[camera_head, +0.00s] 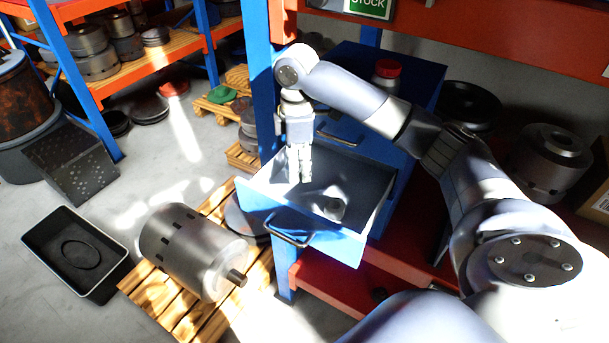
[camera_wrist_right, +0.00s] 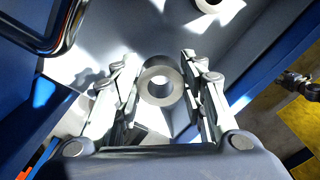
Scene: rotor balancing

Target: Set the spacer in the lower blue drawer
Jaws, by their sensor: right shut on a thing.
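The lower blue drawer (camera_head: 348,246) is pulled open from the blue cabinet, its grey inside showing. My right gripper (camera_head: 302,180) points down into it from above, near its left side. In the right wrist view, the fingers (camera_wrist_right: 160,92) are shut on the spacer (camera_wrist_right: 147,84), a grey metal ring with a round hole. The spacer is hard to make out in the head view, and I cannot tell whether it touches the drawer floor. My left gripper is not in view.
Another dark round part (camera_head: 333,208) lies in the drawer, apart from the gripper. The drawer handle (camera_head: 288,230) sticks out in front. A closed upper drawer is above. A metal rotor (camera_head: 192,250) lies on a wooden pallet at front left. A black bin (camera_head: 74,255) stands on the floor.

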